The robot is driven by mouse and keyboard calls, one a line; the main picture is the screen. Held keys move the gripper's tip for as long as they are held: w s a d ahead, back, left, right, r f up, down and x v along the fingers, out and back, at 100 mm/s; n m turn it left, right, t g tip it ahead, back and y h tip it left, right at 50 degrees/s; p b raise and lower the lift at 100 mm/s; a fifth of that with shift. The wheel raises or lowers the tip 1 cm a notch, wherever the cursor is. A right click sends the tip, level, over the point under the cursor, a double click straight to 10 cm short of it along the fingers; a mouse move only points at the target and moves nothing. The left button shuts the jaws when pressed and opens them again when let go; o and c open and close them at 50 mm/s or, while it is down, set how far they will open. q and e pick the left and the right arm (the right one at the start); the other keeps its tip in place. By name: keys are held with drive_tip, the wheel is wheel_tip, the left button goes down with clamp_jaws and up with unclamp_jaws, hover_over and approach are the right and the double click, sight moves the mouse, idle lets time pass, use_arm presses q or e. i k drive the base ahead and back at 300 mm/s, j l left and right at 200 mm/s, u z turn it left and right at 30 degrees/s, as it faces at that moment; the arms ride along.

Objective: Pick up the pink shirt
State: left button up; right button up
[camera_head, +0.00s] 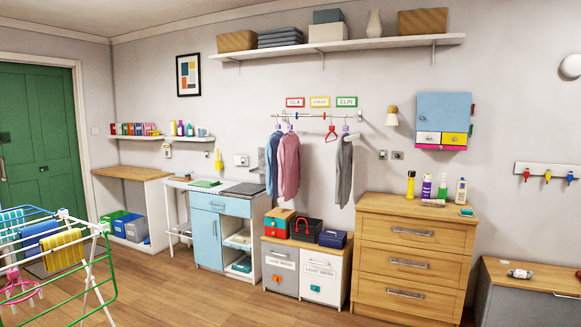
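The pink shirt (288,166) hangs on a hanger from the wall rail (312,116), at the middle of the head view. A dark blue-grey garment (272,165) hangs close at its left and is partly covered by it. A grey garment (343,172) hangs further right, with an empty red hanger (331,134) between. Neither of my grippers is in view.
Below the rail stand two low bins (322,276) with boxes on top. A wooden chest of drawers (412,253) stands right, a blue cabinet (209,236) left. A drying rack (62,255) is at the left front. The middle floor is clear.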

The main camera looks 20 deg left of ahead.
sight(289, 155)
drive_tip(key=u, duration=0.2)
drive_tip(key=i+u, duration=0.1)
drive_tip(key=i, duration=3.6)
